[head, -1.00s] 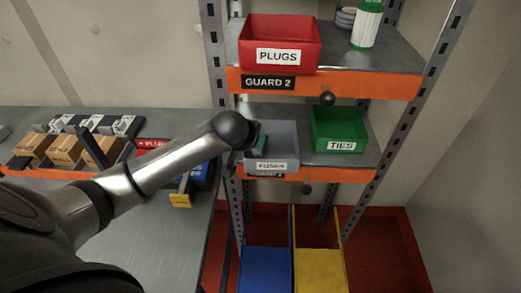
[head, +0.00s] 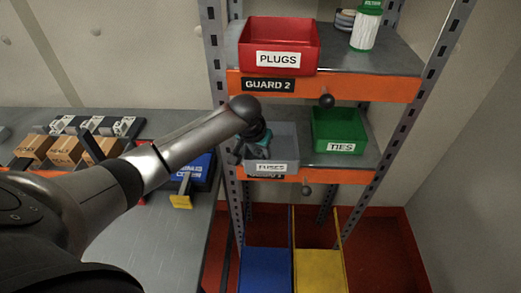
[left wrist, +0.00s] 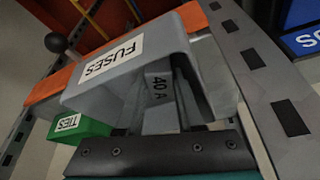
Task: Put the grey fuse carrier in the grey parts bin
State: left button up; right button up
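The grey parts bin, labelled FUSES (head: 287,151), stands on the lower shelf, left of the green TIES bin. It also fills the middle of the left wrist view (left wrist: 96,97). My left gripper (head: 262,143) is at the bin's left side, partly hidden by my arm in the head view. In the left wrist view the grey fuse carrier (left wrist: 159,88), marked 40 A, sits between the fingers, and the gripper looks shut on it. The carrier overlaps the bin's opening in that view; its height above the bin floor cannot be told. My right gripper is not in view.
The green TIES bin (head: 339,128) stands to the right on the same shelf. The red PLUGS bin (head: 277,42) is on the shelf above. A shelf upright (head: 219,70) stands close to my left wrist. A workbench (head: 170,245) with boxes is at left.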

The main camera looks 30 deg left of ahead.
pick_arm(q)
jog(key=shift+o, duration=0.7)
jog(key=shift+r, duration=0.2)
jog(key=p+v, duration=0.2)
jog(key=v, duration=1)
